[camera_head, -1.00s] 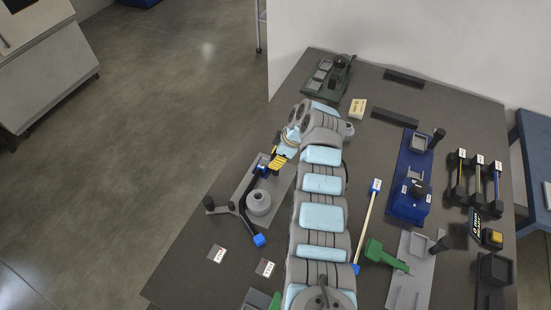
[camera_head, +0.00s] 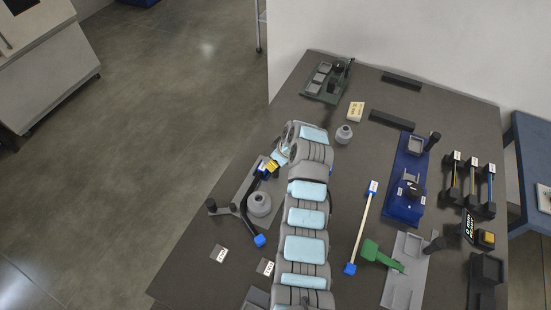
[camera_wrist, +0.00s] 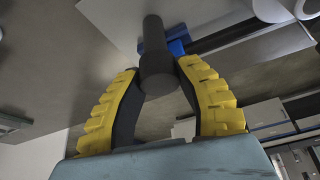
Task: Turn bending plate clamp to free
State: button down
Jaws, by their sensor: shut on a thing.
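The grey bending plate (camera_head: 243,187) lies left of my arm in the head view, with a round grey drum (camera_head: 259,204) and a black lever with a blue end (camera_head: 260,240). My yellow-fingered gripper (camera_head: 271,167) is at the plate's far end, beside a small blue clamp part (camera_head: 261,167). In the wrist view, my gripper (camera_wrist: 158,76) is shut on a dark cylindrical clamp handle (camera_wrist: 154,42). A blue part (camera_wrist: 177,38) shows behind the handle. The fingers hide the handle in the head view, so its turn angle cannot be told there.
A green fixture (camera_head: 328,82) stands at the far edge. A grey knob-like piece (camera_head: 344,134) stands right of my wrist. A blue fixture (camera_head: 408,190), a white rod (camera_head: 362,225) and a green-handled tool (camera_head: 378,253) lie to the right. Labels (camera_head: 219,254) lie near the plate.

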jog(key=m+h+p, duration=0.1)
jog(key=m, duration=0.2)
jog(key=m+t+h+p, duration=0.1)
jog(key=m+p, duration=0.1)
jog(key=m, duration=0.1)
jog(key=shift+m, duration=0.3)
jog(key=m+h, duration=0.1)
jog(key=m, duration=0.2)
jog(key=shift+f+t+p, duration=0.15)
jog(key=shift+t+p, duration=0.15)
jog(key=shift+m+h, duration=0.7)
jog(key=shift+m, duration=0.8)
jog(key=c, duration=0.7)
grip_release()
jog(key=shift+o, duration=0.2)
jog(key=v, duration=1.2)
